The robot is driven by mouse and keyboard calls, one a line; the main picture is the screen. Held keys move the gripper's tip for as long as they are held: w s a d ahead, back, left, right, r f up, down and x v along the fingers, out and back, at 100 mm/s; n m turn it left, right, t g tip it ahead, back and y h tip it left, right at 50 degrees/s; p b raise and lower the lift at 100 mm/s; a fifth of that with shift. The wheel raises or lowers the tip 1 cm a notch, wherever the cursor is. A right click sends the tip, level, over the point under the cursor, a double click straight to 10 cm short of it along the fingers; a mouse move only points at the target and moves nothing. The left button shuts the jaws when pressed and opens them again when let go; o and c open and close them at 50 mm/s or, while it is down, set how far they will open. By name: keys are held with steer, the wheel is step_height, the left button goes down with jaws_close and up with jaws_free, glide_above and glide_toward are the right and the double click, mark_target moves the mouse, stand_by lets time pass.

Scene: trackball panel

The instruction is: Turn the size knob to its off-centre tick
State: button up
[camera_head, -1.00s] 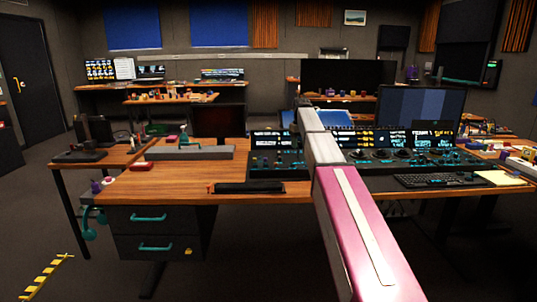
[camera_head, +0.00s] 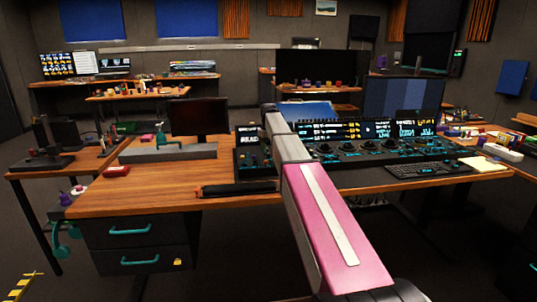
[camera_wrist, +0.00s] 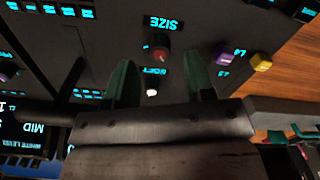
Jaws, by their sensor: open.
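The size knob (camera_wrist: 161,53), dark with a reddish top, stands on the dark panel (camera_wrist: 215,20) in the wrist view. Its glowing SIZE label (camera_wrist: 163,23) appears upside down above it. My gripper (camera_wrist: 159,62) is open, with one green finger on each side of the knob's line. The fingertips are close to the knob; I cannot tell whether they touch it. The knob's pointer and ticks are too small and dark to read. In the head view my arm hides the gripper and the knob.
A small white-topped control (camera_wrist: 152,92) lies between the fingers, nearer the palm. Yellow (camera_wrist: 261,62) and purple (camera_wrist: 223,58) knobs stand to the right in the wrist view. The panel sits on a wooden desk (camera_head: 150,188) with a keyboard (camera_head: 428,168) at right.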

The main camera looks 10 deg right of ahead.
mark_target(269, 154)
steer(key=shift+f, duration=1.55)
jaws_close()
steer(key=shift+m, duration=0.3)
